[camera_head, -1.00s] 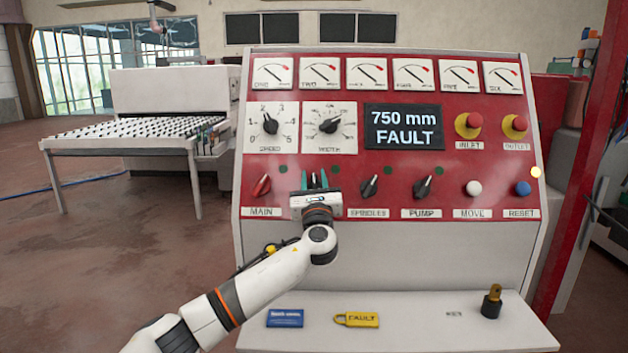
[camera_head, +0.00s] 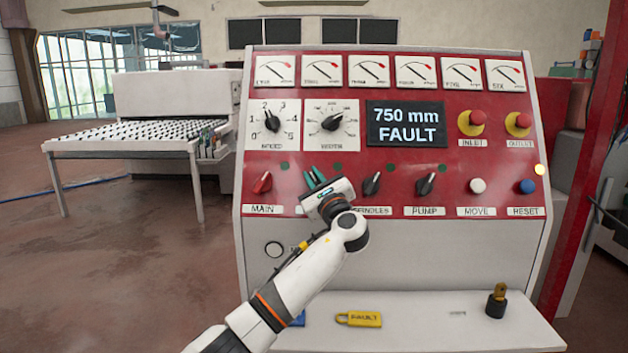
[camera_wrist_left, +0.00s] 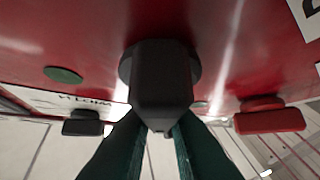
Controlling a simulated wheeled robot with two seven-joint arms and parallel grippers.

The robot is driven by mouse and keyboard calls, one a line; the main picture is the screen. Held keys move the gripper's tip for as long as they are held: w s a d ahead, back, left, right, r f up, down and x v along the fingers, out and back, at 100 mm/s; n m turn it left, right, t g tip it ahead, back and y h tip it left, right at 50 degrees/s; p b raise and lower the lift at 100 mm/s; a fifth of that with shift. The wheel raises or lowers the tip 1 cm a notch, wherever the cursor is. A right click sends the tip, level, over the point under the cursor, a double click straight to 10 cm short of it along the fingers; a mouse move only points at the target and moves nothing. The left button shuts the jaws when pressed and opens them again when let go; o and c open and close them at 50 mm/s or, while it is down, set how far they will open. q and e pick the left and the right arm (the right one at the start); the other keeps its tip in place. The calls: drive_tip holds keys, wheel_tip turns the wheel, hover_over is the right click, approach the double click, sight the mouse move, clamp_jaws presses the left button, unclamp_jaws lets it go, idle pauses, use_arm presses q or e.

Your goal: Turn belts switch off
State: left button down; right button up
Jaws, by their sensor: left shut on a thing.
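My left gripper (camera_head: 318,180) is at the panel's lower switch row, between the red MAIN switch (camera_head: 262,182) and the black SPINDLES switch (camera_head: 372,184). Its green fingers tilt toward the upper left. In the left wrist view the gripper (camera_wrist_left: 160,138) is shut on a black switch knob (camera_wrist_left: 162,75), with a green finger on each side. This is the belts switch by its place in the row. In the head view the gripper hides the knob and most of its label. My right gripper is not in view.
The display (camera_head: 406,124) reads "750 mm FAULT". The PUMP switch (camera_head: 426,184), white MOVE button (camera_head: 478,186) and blue RESET button (camera_head: 526,187) are to the right.

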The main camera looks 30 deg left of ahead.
use_arm(q)
drive_tip(key=c, duration=1.4)
unclamp_jaws()
drive_tip(key=b+v, duration=0.3)
drive_tip(key=v, duration=0.9)
